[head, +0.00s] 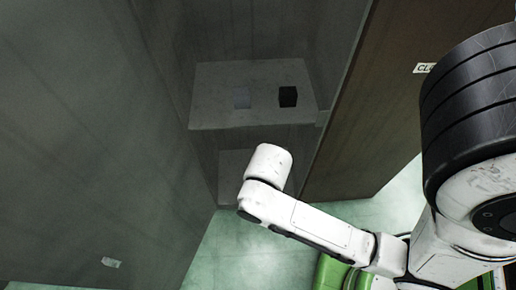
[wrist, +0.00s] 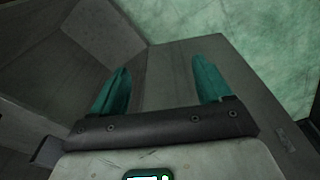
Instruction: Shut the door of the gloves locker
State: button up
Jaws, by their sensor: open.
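In the head view a grey locker stands open, with a shelf (head: 215,100) inside. A large grey panel (head: 90,140), which looks like its swung-open door, fills the left side and bears a small pale tag (head: 111,262) low down. I cannot read a gloves label. My arm reaches in front of the opening; its gripper end is hidden in the head view. In the wrist view my gripper (wrist: 160,66) is open, with teal fingers apart and nothing between them. A grey panel (wrist: 170,85) lies beyond the fingers; I cannot tell if they touch it.
A dark box (head: 288,97) and a grey box (head: 242,98) stand on the shelf. A brown panel (head: 385,110) with a partly hidden label starting "CL" (head: 425,68) stands to the right of the opening.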

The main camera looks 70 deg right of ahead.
aim_at(98, 160)
jog(key=i+j+u, duration=0.3)
jog(key=i+j, duration=0.25)
jog(key=j, duration=0.25)
jog(key=i+j+u, duration=0.3)
jog(key=i+j, duration=0.35)
